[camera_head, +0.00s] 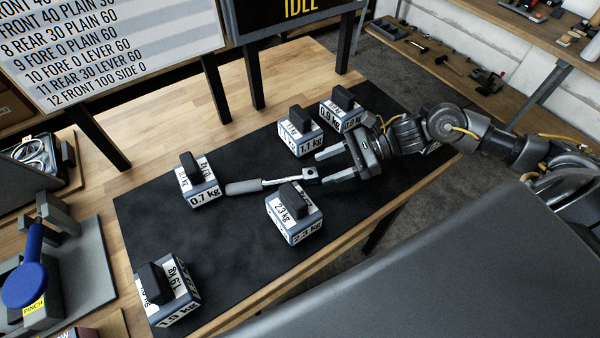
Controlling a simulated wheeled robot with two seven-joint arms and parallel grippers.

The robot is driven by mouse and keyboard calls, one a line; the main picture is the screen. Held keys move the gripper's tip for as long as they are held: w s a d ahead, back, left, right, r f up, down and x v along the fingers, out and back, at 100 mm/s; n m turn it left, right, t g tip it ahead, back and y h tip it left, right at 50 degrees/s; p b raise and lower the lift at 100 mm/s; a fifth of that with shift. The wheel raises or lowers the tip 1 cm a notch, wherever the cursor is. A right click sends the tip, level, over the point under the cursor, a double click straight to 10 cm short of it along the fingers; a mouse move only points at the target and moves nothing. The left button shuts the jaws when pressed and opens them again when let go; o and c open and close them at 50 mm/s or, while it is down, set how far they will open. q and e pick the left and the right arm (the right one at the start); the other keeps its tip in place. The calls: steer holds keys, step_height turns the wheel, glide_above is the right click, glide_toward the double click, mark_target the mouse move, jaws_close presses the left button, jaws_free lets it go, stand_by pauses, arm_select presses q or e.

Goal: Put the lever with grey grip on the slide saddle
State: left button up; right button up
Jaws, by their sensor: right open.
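The lever with grey grip (270,182) lies on the black mat (240,245). Its grey grip points left and its metal end with a hole points right. My right gripper (328,167) is open and empty, with its two fingers pointing left at the lever's metal end. The fingertips are close to that end; whether they touch it I cannot tell. My left gripper is not in view. I cannot make out which part is the slide saddle; a grey fixture (84,262) with a blue handle stands at the far left.
Several labelled weights stand around the lever: a 0.7 kg block (200,187), a 2.3 kg block (300,227), a 1.1 kg block (301,142) and a 1.9 kg block (176,302). A sign board (110,45) and a display (290,15) stand on legs behind the mat.

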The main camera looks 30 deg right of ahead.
mark_target(309, 172)
steer(key=shift+a, duration=0.15)
steer(key=shift+a+p, duration=0.25)
steer(key=shift+p, duration=0.1)
steer(key=p+x, duration=0.2)
steer(key=x, duration=0.1)
steer(key=shift+w+a+f, duration=0.1)
steer(key=shift+a+f, duration=0.05)
steer(key=shift+a, duration=0.15)
steer(key=shift+w+a+f, duration=0.1)
steer(key=shift+a+f, duration=0.2)
steer(key=shift+a, duration=0.1)
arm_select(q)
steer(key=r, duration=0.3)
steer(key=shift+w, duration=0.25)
arm_select(e)
jaws_close()
